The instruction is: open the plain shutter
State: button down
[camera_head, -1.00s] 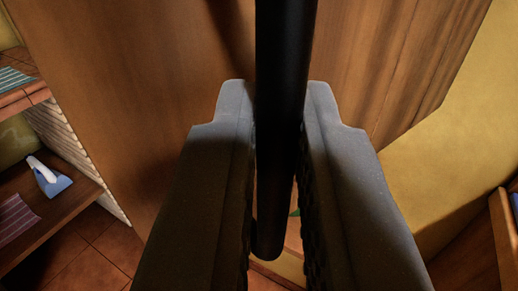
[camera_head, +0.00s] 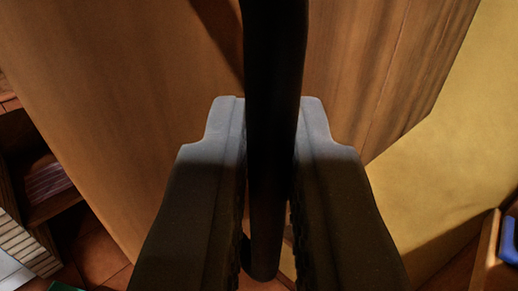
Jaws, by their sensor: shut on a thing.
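The plain shutter (camera_head: 130,110) is a brown wooden panel that fills most of the upper view. Its black bar handle (camera_head: 274,80) runs down the middle of the picture. My gripper (camera_head: 270,150) is shut on the handle, with one grey finger on each side of it. The handle's lower end shows between the fingers. The fingers hide part of the panel's lower area, and I cannot see the shutter's hinge.
A yellow wall (camera_head: 440,140) stands to the right. At the lower right is a wooden edge with a blue thing (camera_head: 509,240). At the left are a dark shelf with a striped cloth (camera_head: 45,182), pale bricks (camera_head: 22,240) and a tiled floor (camera_head: 95,255).

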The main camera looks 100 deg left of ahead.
jog(key=shift+w+a, duration=0.15)
jog(key=shift+a, duration=0.15)
jog(key=c, duration=1.5)
grip_release()
jog(key=shift+w+a+f, duration=0.15)
jog(key=shift+w+f, duration=0.05)
jog(key=w+d+p, duration=0.1)
jog(key=d+p, duration=0.3)
jog(key=d, duration=0.3)
jog(key=shift+w+d, duration=0.25)
jog(key=shift+d, duration=0.1)
